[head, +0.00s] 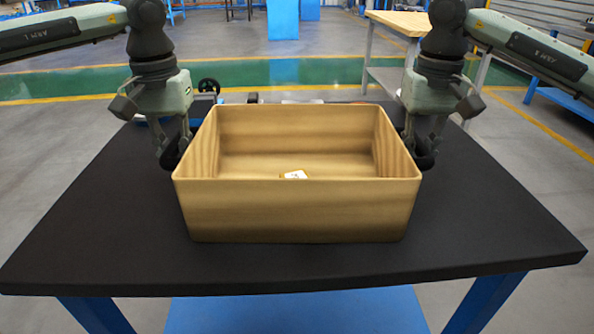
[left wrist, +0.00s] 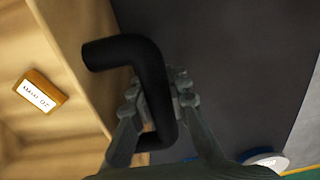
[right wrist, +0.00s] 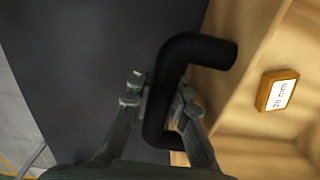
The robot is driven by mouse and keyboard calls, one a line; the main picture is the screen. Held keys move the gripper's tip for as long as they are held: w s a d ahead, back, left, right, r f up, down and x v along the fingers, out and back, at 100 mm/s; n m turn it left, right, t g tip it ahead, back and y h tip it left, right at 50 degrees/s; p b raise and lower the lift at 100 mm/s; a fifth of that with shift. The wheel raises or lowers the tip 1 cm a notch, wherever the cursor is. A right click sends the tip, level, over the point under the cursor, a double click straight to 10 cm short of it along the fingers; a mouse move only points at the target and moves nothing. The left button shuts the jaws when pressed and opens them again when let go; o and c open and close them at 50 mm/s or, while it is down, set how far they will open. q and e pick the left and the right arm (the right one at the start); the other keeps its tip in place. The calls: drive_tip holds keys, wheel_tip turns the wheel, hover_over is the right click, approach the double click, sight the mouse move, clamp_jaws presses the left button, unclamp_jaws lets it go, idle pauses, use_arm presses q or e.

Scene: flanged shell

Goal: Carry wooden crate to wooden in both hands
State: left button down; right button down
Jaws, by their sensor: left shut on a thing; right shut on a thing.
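The wooden crate (head: 295,212) is an open box in the middle of the black table (head: 480,220) in the head view. It looks level; I cannot tell whether it touches the table or hangs just above it. My left gripper (head: 172,150) is shut on the black handle at the crate's left side, and this handle (left wrist: 130,52) shows in the left wrist view. My right gripper (head: 424,150) is shut on the handle at the right side, and that handle (right wrist: 195,50) shows in the right wrist view. A small labelled block (right wrist: 277,90) lies inside the crate.
Several small items, including a dark wheel-like part (head: 209,87), stand behind the crate, partly hidden. A wood-topped bench (head: 405,22) stands farther back on the right. The table's front, left and right parts are clear.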

sight(173, 142)
use_arm(q)
drive_tip(key=shift+r, duration=0.15)
use_arm(e)
drive_tip(key=shift+r, duration=0.15)
